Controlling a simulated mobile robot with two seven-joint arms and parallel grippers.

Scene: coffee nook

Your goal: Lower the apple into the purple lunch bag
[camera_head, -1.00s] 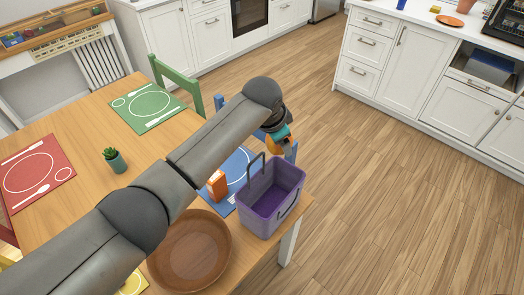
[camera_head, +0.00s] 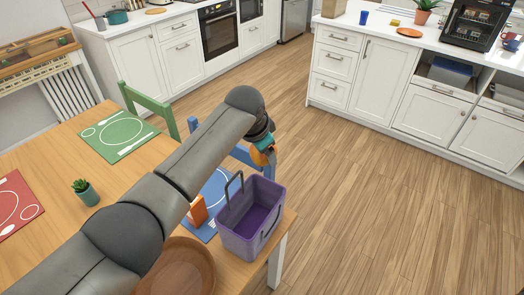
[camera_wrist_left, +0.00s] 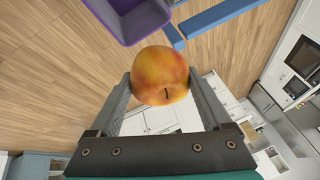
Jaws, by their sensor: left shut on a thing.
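The apple (camera_wrist_left: 160,72), red and yellow, sits between the two fingers of my left gripper (camera_wrist_left: 162,88), which is shut on it. In the head view only a small orange part of the apple (camera_head: 258,158) shows below my left gripper (camera_head: 266,150), mostly hidden by the wrist. The purple lunch bag (camera_head: 238,240) stands upright and open on the near right corner of the table, its dark handle raised. The held apple is past the bag's far side, apart from it. In the left wrist view the bag (camera_wrist_left: 128,28) is at the top. My right gripper is not in view.
A blue placemat (camera_head: 213,188) with an orange carton (camera_head: 197,212) lies left of the bag. A brown bowl (camera_head: 185,268) is at the near edge. A blue chair (camera_head: 240,154) stands close by the gripper. A small potted plant (camera_head: 86,193) is further left.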

